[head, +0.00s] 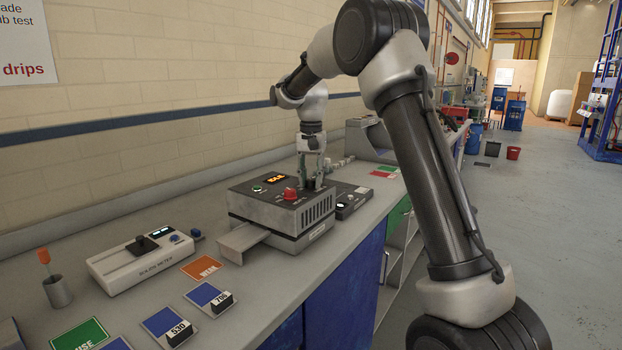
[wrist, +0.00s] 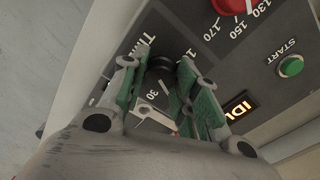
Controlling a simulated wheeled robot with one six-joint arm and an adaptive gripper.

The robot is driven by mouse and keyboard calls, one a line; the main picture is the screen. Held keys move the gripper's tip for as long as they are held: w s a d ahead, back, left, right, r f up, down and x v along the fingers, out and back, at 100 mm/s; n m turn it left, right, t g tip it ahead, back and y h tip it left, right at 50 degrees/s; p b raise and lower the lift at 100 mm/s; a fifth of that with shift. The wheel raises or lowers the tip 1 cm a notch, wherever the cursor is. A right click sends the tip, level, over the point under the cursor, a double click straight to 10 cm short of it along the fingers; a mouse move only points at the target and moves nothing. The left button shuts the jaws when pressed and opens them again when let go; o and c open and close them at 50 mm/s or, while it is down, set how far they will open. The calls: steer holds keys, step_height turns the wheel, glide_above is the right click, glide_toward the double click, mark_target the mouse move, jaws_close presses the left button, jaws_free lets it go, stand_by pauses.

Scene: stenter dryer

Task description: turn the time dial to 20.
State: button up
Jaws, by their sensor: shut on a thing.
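The dryer (head: 266,214) is a dark-topped box on the bench, with a drawer-like tray (head: 240,242) sticking out at its front left. In the wrist view its black time dial (wrist: 161,66) sits between my gripper's green-padded fingers. My gripper (head: 312,181) points down at the right part of the dryer's top; in the wrist view my gripper (wrist: 160,78) is shut on the dial. A "30" mark shows beside the dial. The fingers hide part of the scale, and I cannot read where the dial points.
A red knob (head: 290,194) with marks such as 130, 150 and 170 is close by. The green START button (wrist: 291,66) and a lit orange display (head: 276,179) share the panel.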

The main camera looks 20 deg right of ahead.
mark_target(311, 179)
steer(key=o, duration=1)
steer(key=shift+o, duration=0.2)
steer(key=shift+r, duration=0.15)
step_height(311, 179, up, 12)
